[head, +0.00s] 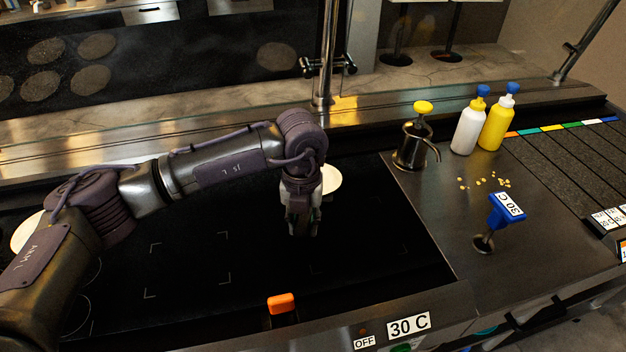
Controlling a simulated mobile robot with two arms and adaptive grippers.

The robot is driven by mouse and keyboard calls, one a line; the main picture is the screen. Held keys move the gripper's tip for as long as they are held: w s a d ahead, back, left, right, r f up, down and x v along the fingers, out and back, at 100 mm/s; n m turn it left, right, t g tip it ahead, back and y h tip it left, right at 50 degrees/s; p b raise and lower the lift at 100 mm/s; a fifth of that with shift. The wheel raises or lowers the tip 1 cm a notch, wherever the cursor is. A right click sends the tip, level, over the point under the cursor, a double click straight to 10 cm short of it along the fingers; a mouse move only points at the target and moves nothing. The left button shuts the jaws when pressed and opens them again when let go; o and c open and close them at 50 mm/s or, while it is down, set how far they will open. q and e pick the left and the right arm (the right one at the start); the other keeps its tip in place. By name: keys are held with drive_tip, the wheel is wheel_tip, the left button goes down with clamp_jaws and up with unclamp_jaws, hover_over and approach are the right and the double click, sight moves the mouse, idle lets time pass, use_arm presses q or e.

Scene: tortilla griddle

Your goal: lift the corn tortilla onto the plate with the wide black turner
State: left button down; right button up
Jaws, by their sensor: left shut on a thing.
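My left gripper (303,226) points down over the middle of the black griddle (375,235). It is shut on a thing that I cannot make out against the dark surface. A pale round piece (331,179) lies just behind the gripper, partly hidden by it; I cannot tell whether it is the corn tortilla or a plate. Another pale round thing (24,234) shows at the far left, mostly behind my left arm. I cannot pick out the wide black turner for sure. My right gripper is not in view.
An orange block (281,303) is at the griddle's front edge. A metal post (326,60) rises behind the griddle.

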use_arm(q)
drive_tip(key=shift+s+f+b, duration=0.15)
drive_tip(key=shift+f+b, duration=0.25)
drive_tip(key=shift+b, duration=0.25)
drive_tip(key=shift+s+t, duration=0.1)
drive_tip(key=shift+t, duration=0.3)
drive_tip(key=shift+r, duration=0.3)
drive_tip(key=shift+r+t, duration=0.3)
drive_tip(key=shift+r, duration=0.6)
drive_tip(key=shift+s+r+p, duration=0.15)
drive_tip(key=shift+r+p, duration=0.55)
drive_tip(key=shift+r, duration=1.15)
